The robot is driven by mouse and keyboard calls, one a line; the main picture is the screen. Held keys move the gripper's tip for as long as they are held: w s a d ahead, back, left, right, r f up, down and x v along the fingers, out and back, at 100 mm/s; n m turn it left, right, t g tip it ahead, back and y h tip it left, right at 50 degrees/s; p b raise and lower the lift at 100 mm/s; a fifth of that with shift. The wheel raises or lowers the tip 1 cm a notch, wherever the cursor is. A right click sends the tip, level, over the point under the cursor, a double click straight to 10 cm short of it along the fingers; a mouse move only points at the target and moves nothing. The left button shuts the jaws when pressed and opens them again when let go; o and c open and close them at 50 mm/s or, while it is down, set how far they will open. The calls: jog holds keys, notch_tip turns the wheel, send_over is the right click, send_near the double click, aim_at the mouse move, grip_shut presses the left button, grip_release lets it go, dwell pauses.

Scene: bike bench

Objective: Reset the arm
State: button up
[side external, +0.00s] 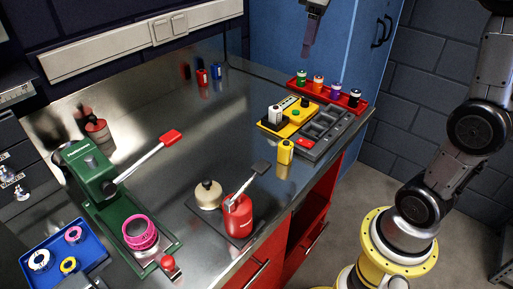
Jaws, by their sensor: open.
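My gripper (308,46) hangs at the top of the view, above the far right part of the bench and in front of the blue cabinet. It is apart from everything on the bench, and nothing shows between its fingers. It is small and seen edge-on here. My arm stands at the right of the view, and the link between it and the gripper is out of frame.
The metal bench (215,130) has a clear middle. A green press (90,180) with a red-tipped lever, a blue tray (88,245), a red bottle (239,215), a yellow can (286,151), a grey organiser (340,122) and a red rack (329,94) stand on it.

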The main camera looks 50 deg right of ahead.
jog(key=s+a+t, duration=0.1)
jog(key=s+a, duration=0.4)
jog(key=s, duration=0.1)
jog(key=s+a+f+m+t+y, duration=0.1)
jog(key=s+a+f+m+t, duration=0.1)
jog(key=s+a+f, duration=0.4)
jog(key=s+f+m, duration=0.1)
jog(key=s+f, duration=0.3)
jog(key=s, duration=0.3)
jog(key=shift+f+m, duration=0.25)
jog(key=shift+m, duration=0.15)
